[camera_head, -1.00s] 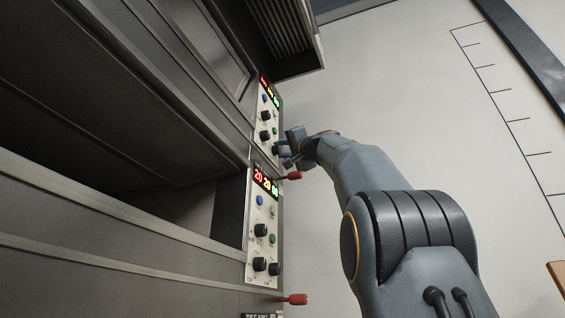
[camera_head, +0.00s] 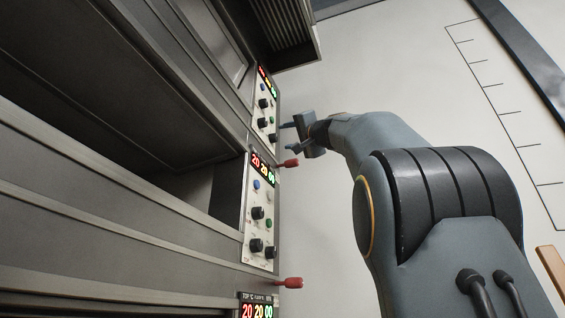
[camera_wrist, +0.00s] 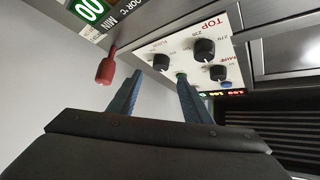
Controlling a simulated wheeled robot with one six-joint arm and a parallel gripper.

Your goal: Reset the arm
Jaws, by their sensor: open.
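My gripper (camera_head: 288,136) is at the end of my raised grey arm, in front of the upper oven control panel (camera_head: 264,108) in the head view. Its blue fingers are apart with nothing between them. In the wrist view the fingers (camera_wrist: 157,95) point toward the same panel (camera_wrist: 195,55) with its black knobs and a green button. A gap shows between the gripper and the panel in the head view.
A lower control panel (camera_head: 258,212) has a lit display. Red handles (camera_head: 287,163) and (camera_head: 289,283) stick out from the oven's edge. The dark oven deck (camera_head: 90,115) fills the left. A pale wall (camera_head: 400,75) lies to the right, with free room before it.

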